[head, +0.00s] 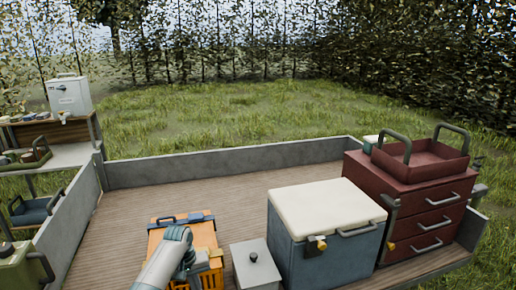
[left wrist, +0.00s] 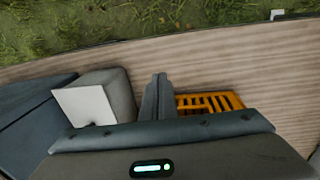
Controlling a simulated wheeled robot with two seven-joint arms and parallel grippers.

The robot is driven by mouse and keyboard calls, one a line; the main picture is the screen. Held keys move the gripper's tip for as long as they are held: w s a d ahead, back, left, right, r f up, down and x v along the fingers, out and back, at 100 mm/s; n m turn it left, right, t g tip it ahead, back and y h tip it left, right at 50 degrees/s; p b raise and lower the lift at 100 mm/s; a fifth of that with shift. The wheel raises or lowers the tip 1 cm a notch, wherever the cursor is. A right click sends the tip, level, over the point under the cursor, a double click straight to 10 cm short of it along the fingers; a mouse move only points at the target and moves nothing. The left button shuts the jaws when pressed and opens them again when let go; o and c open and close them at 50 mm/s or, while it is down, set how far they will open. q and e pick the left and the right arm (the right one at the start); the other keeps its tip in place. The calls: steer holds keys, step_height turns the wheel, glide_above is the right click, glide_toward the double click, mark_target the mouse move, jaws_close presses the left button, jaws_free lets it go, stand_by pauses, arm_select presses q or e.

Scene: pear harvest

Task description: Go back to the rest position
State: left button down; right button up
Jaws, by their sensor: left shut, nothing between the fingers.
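My left gripper (left wrist: 158,92) shows in the left wrist view with its dark fingers together and nothing between them. In that view it is between a grey box and an orange slatted crate (left wrist: 215,102). In the head view my left arm comes in from the bottom edge and covers part of the orange crate (head: 204,232). The fingers cannot be made out there. My right gripper is in neither view.
A grey lidded box (head: 256,270), a blue cooler with a white lid (head: 328,208) and a red drawer chest (head: 408,175) stand right of the crate on the wooden trailer bed (head: 125,225). Low grey walls edge the bed. Its left part is clear.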

arm_select(q)
steer(key=s+a+f+m+b, duration=0.1)
steer(key=s+f, duration=0.8)
steer(key=f, duration=0.4)
steer(key=s+a+f+y+b, duration=0.1)
steer(key=s+a+f, duration=0.1)
steer(key=s+f, duration=0.9)
steer(key=s+a+f+m+b, duration=0.1)
steer(key=s+f, duration=0.6)
steer(key=f, duration=0.8)
steer(key=s+f+m+b, duration=0.1)
steer(key=s+f, duration=0.3)
steer(key=s, duration=0.9)
steer(key=s+a+f+m+b, duration=0.1)
steer(key=s+f, duration=0.4)
steer(key=s, duration=0.8)
steer(key=s+f+m+b, duration=0.1)
steer(key=s+f, duration=0.4)
steer(key=s, duration=0.9)
steer(key=shift+a+f, duration=0.25)
steer(key=shift+s, duration=0.1)
